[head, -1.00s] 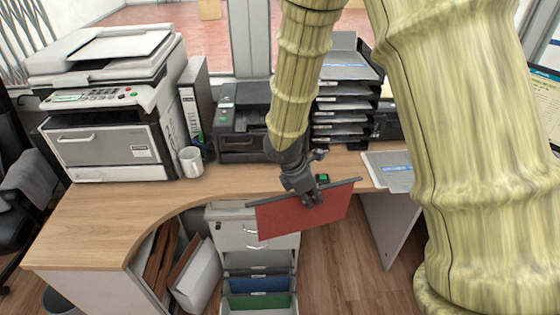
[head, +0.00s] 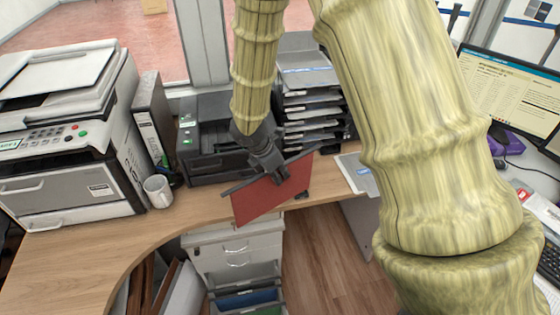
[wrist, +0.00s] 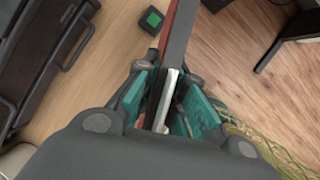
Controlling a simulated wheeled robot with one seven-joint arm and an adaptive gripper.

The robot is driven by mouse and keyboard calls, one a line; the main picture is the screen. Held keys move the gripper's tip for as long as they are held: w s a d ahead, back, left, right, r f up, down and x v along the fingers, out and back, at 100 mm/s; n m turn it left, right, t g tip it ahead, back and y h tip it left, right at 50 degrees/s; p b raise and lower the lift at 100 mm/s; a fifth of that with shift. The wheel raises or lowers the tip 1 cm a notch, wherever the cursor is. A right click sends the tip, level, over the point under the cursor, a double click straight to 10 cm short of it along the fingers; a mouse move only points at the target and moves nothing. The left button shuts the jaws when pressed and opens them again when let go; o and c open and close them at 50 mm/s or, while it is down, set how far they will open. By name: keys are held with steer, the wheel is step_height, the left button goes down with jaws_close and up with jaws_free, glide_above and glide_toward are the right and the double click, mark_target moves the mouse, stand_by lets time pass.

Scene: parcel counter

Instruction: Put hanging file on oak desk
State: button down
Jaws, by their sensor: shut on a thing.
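The red hanging file (head: 270,201) hangs from my gripper (head: 283,182) by its dark top rail, tilted, with its right end higher in the head view. My gripper is shut on the rail near the middle. In the wrist view the file (wrist: 176,40) runs up from between the teal finger pads of my gripper (wrist: 163,103). The oak desk (head: 120,243) curves along the left and back. The file shows in front of the desk's inner edge and overlaps it in the picture. I cannot tell whether they touch.
A printer (head: 70,150), a white mug (head: 158,191), a black machine (head: 205,140) and a stacked paper tray (head: 312,95) stand on the desk. A drawer unit (head: 235,255) with other files is below. Bare desk lies at the front left.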

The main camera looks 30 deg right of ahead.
steer(key=w+d+f+p, duration=0.4)
steer(key=w+d+p, duration=0.1)
steer(key=w+d, duration=0.2)
steer(key=shift+w+d+f, duration=0.2)
steer(key=shift+w+f, duration=0.05)
steer(key=shift+w, duration=0.6)
steer(key=shift+f, duration=0.15)
steer(key=c, duration=1.5)
jaws_free()
steer(key=b+v, duration=0.2)
steer(key=v, duration=1)
